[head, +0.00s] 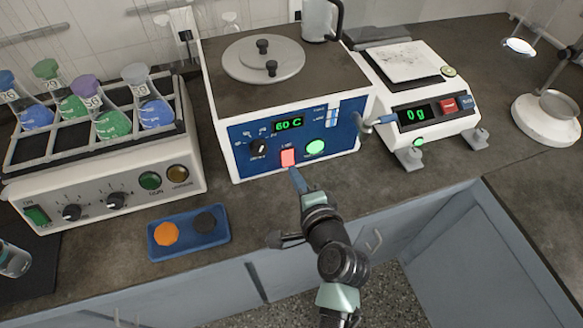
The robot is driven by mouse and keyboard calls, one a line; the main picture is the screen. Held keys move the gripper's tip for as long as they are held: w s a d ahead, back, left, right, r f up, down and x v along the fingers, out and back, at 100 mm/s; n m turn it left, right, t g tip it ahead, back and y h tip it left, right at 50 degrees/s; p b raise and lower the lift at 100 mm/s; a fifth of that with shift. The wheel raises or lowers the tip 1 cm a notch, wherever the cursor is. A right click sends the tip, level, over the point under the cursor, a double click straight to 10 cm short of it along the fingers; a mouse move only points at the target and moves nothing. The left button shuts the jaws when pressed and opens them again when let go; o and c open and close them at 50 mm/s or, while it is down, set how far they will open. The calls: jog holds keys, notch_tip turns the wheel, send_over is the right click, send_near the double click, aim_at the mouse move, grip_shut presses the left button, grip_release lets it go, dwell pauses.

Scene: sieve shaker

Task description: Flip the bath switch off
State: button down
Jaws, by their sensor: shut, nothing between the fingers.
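The water bath (222,100) stands at the back centre, with a blue front panel (245,160) and a lit green display (288,125) reading 60 C. A pinkish-red switch (288,157) sits low on the panel and looks lit. To its right is a round glowing green lamp or button (315,148), and to its left a dark knob (258,148). My gripper (295,171) is shut and empty, with its blue tip just below the red switch. I cannot tell whether the tip touches the switch or the panel.
A shaker (100,205) with flasks stands at the left. A blue tray (190,249) with an orange and a dark disc lies near the front edge. A balance (437,130) reading 0 g stands close to the bath's right. The bench right of it has free room.

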aim_at(287, 162)
jog(key=shift+x, duration=1.5)
jog(key=shift+f, duration=0.1)
jog(key=b, duration=0.2)
jog(key=shift+w+f+b, duration=0.1)
jog(key=shift+f+b, duration=0.25)
jog(key=shift+b, duration=0.05)
jog(key=t+b, duration=0.1)
jog(key=b, duration=0.1)
jog(key=shift+w+a+f+b, duration=0.1)
jog(key=shift+b, duration=0.25)
jog(key=shift+r+y+p, duration=0.3)
jog(key=shift+r, duration=0.2)
